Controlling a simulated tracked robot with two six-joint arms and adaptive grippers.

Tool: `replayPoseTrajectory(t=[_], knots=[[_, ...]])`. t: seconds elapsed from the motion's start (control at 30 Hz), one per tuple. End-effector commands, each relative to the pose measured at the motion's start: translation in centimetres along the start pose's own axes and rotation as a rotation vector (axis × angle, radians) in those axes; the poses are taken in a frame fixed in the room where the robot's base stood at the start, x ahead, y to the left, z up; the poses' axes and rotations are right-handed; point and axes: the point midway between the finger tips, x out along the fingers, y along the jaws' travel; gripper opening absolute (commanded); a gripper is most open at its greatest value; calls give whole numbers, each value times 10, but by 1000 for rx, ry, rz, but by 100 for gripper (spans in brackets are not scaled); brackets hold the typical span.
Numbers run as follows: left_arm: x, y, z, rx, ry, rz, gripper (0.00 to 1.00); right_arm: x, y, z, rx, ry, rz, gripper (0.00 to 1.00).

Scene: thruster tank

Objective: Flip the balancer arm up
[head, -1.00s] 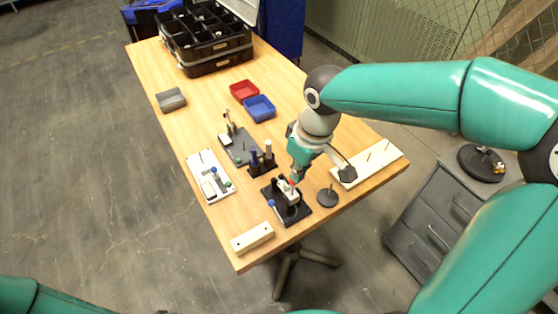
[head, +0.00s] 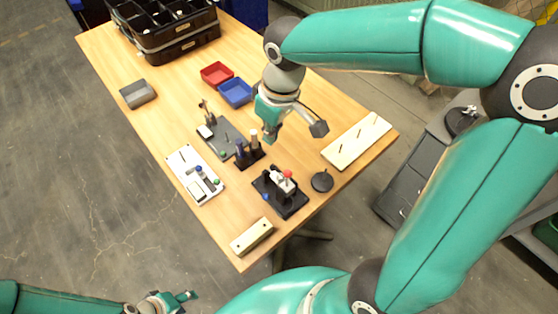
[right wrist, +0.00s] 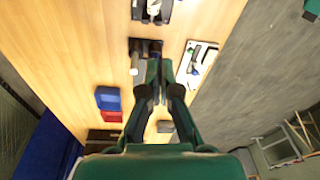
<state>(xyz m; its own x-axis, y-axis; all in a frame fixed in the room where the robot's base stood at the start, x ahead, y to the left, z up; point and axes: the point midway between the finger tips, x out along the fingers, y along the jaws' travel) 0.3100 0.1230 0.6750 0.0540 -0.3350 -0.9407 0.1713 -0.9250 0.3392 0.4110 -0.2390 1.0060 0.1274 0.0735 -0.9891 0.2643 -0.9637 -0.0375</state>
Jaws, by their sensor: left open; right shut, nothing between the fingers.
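A small device on a black base (head: 292,205) stands near the table's near right corner, with a pale lever-like part and a red knob (head: 288,174) on top. I take it to be the balancer, but cannot tell for sure which part is its arm or how far up it stands. It also shows at the top edge of the right wrist view (right wrist: 152,10). My right gripper (head: 268,138) is shut and empty, above the table on the far side of the device and apart from it. My left gripper (head: 181,299) is open and empty, low beyond the table's near edge.
A black holder with upright posts (head: 250,158) stands beside the device. A white plate (head: 187,178), grey plate (head: 226,143), black disc (head: 322,181), pale block (head: 251,237) and cream board (head: 357,142) lie around. Red (head: 216,74) and blue trays (head: 236,92) sit further back.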

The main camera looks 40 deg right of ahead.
Motion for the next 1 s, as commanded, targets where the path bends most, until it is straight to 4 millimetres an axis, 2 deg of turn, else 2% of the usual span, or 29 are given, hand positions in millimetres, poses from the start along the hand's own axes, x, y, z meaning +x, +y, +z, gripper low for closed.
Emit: replayPoseTrajectory(t=[0.17,0.27,0.6,0.63,0.7,0.8,1.0], knots=[[0,0,0,0,0,0,44,17,0,1,0,-4,-1,0],[0,0,0,0,0,0,44,34,0,1,1,-7,-2,0],[-1,0,0,0,1,0,44,103,-1,2,-1,-7,-3,0],[-6,2,0,0,0,0,44,94,-1,7,1,-2,-1,0],[-9,3,0,0,1,0,44,89,0,18,1,0,0,0],[-12,4,0,0,1,0,44,86,-1,28,0,-1,0,0],[-14,5,0,0,0,0,44,85,-1,37,-1,-1,-1,0]])
